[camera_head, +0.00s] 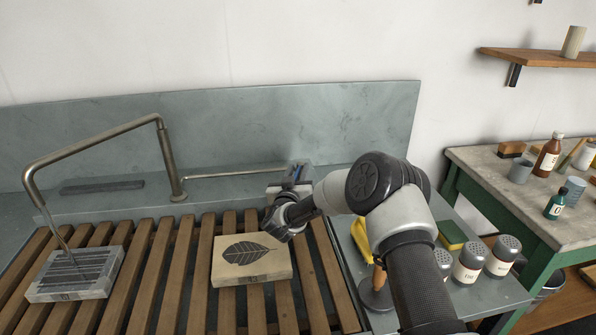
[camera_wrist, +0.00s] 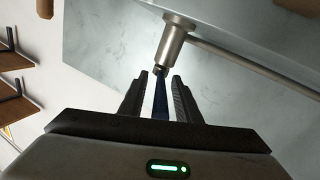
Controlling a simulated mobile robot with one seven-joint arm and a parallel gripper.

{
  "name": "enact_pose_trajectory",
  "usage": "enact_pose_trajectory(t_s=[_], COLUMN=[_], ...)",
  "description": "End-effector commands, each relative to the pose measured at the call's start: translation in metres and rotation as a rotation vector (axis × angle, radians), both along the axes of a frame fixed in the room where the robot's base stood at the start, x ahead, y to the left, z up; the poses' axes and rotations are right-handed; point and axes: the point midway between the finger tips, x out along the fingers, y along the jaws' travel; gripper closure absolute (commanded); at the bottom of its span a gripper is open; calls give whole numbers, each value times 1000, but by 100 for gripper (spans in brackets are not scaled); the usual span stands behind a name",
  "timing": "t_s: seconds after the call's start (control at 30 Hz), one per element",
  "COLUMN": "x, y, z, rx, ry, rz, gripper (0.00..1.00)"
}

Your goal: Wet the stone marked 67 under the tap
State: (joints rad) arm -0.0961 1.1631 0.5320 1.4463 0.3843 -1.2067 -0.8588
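A grey stone (camera_head: 75,274) with dark lines lies on the slats at the left, below the spout of the metal tap (camera_head: 95,143). A thin slanting streak, perhaps water, runs from the spout's end to this stone. Its front number is too small to read surely. A pale stone (camera_head: 252,262) with a dark leaf drawing lies mid-rack; its number is also unclear. My gripper (camera_head: 297,180) is at the back of the sink, right of the tap column. In the wrist view its fingers (camera_wrist: 158,95) stand apart on both sides of a blue lever-like part (camera_wrist: 160,102), with visible gaps.
Wooden slats (camera_head: 145,275) cover the sink, clear between the stones. A dark flat bar (camera_head: 102,187) lies on the back ledge. White-labelled shakers (camera_head: 470,260) and a yellow-green sponge (camera_head: 450,235) stand right of my arm. A bottle-laden table (camera_head: 500,185) stands farther right.

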Motion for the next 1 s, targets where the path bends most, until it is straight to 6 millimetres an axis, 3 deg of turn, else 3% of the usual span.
enact_pose_trajectory(t_s=[0.3,0.5,0.87,1.0], x=[-49,-69,-72,-69], y=[5,6,6,9], z=[1,1,1,19], rx=[-2,-1,0,7], ry=[1,-1,-1,5], rz=[3,1,1,39], gripper=[70,70,70,70])
